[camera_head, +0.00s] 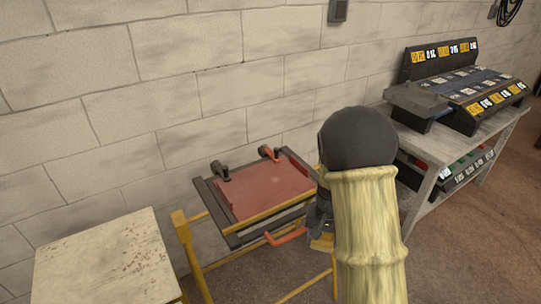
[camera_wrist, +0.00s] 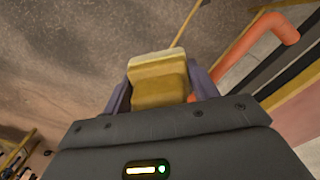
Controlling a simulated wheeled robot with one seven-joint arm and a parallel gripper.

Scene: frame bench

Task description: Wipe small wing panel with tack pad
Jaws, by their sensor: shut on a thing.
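The small wing panel (camera_head: 268,190) is a flat reddish sheet in a dark frame on a yellow stand in the head view. Two dark clamps with orange parts sit at its back edge. A strip of reddish surface shows at the right edge of the wrist view. My gripper (camera_wrist: 160,92) is shut on the tack pad (camera_wrist: 158,72), a yellow block between its fingers. In the head view, the pad (camera_head: 321,243) is by the panel's front right corner, apart from its top. My arm hides the panel's right end.
An orange handle (camera_head: 287,237) sticks out at the stand's front; it also shows in the wrist view (camera_wrist: 265,38). A pale table (camera_head: 105,262) stands at the left. A grey shelf (camera_head: 455,155) with labelled bins stands at the right. A block wall is behind.

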